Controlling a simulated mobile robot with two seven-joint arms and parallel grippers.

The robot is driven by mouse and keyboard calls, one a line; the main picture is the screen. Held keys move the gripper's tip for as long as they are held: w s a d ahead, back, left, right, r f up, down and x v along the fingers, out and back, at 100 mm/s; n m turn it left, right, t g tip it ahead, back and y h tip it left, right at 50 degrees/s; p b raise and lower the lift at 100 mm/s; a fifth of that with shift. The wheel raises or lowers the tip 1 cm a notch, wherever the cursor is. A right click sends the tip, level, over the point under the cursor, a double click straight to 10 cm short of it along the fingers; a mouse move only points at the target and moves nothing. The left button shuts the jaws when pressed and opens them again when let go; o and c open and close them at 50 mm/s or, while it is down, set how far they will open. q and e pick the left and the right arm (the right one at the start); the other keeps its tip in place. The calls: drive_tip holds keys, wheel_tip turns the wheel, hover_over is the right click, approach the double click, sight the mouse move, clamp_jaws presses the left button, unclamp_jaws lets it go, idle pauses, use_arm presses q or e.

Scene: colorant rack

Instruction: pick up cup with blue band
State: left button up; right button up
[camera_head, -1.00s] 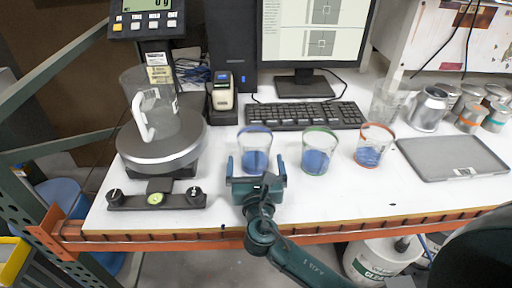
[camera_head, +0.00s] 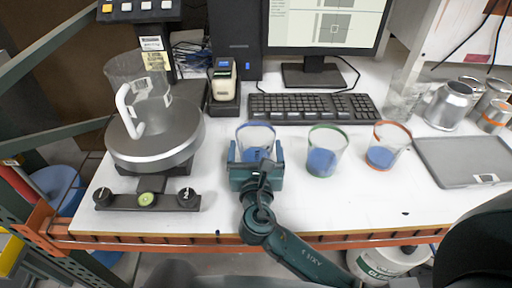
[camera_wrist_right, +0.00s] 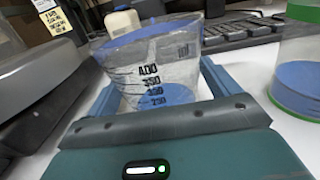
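The clear cup with a blue band (camera_head: 256,133) at its rim stands on the white table, with blue material inside. It also shows in the right wrist view (camera_wrist_right: 155,70), with black volume marks. My right gripper (camera_head: 256,150) is open, with one finger on each side of this cup. The fingers reach along its sides in the wrist view; I cannot tell whether they touch it. The gripper hides the cup's lower front in the head view. My left gripper is not in view.
A green-banded cup (camera_head: 325,150) and an orange-banded cup (camera_head: 385,145) stand to the right. A scale with a clear pitcher (camera_head: 140,95) is at left. A keyboard (camera_head: 312,108) lies behind the cups. A grey tray (camera_head: 465,160) lies at right.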

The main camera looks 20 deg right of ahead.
drive_tip(key=c, duration=0.8)
drive_tip(key=shift+r, duration=0.2)
